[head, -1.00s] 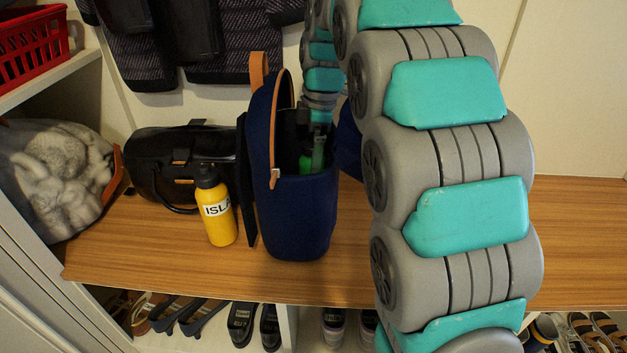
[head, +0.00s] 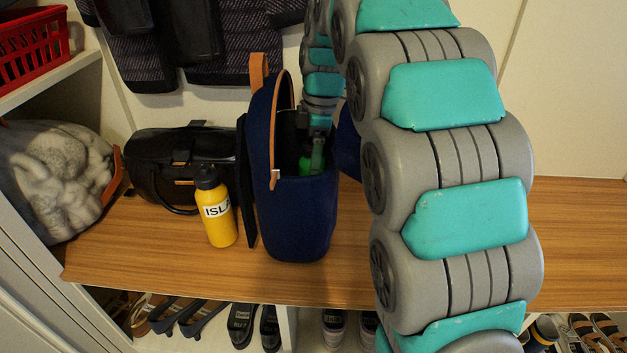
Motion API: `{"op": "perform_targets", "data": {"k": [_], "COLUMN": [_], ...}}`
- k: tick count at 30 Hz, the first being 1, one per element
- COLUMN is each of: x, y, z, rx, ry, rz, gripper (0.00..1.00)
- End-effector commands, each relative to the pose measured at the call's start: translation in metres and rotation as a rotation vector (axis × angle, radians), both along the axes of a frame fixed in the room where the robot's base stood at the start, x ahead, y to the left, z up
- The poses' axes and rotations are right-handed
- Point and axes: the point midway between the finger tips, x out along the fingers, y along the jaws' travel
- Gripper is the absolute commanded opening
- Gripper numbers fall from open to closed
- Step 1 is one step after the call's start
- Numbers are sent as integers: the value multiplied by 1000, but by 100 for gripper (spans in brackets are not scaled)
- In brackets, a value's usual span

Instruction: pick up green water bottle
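The green water bottle (head: 305,163) is inside the open navy blue bag (head: 301,225) on the wooden bench. Only a small green part of it shows; the rest is hidden by the bag wall and my gripper. My gripper (head: 316,152) reaches down into the bag's opening from above and is at the bottle, with one dark finger in front of the green. I cannot tell whether the fingers are closed on it.
A yellow bottle (head: 217,210) stands left of the navy bag, in front of a black handbag (head: 180,165). A grey patterned bag (head: 55,180) sits at the far left. Jackets (head: 185,45) hang behind. Shoes lie below the bench (head: 575,230), whose right side is clear.

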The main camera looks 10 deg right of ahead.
Motion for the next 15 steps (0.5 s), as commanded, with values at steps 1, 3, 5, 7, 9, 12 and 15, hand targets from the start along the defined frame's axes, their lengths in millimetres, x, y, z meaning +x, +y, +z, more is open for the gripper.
{"op": "perform_targets", "data": {"k": [1, 3, 5, 7, 9, 12, 15], "x": [0, 0, 0, 0, 0, 0, 0], "y": [0, 0, 0, 0, 0, 0, 0], "z": [0, 0, 0, 0, 0, 0, 0], "rx": [0, 0, 0, 0, 0, 0, 0], "ry": [0, 0, 0, 0, 0, 0, 0], "rz": [0, 0, 0, 0, 0, 0, 0], "gripper": [14, 7, 0, 0, 0, 0, 0]}}
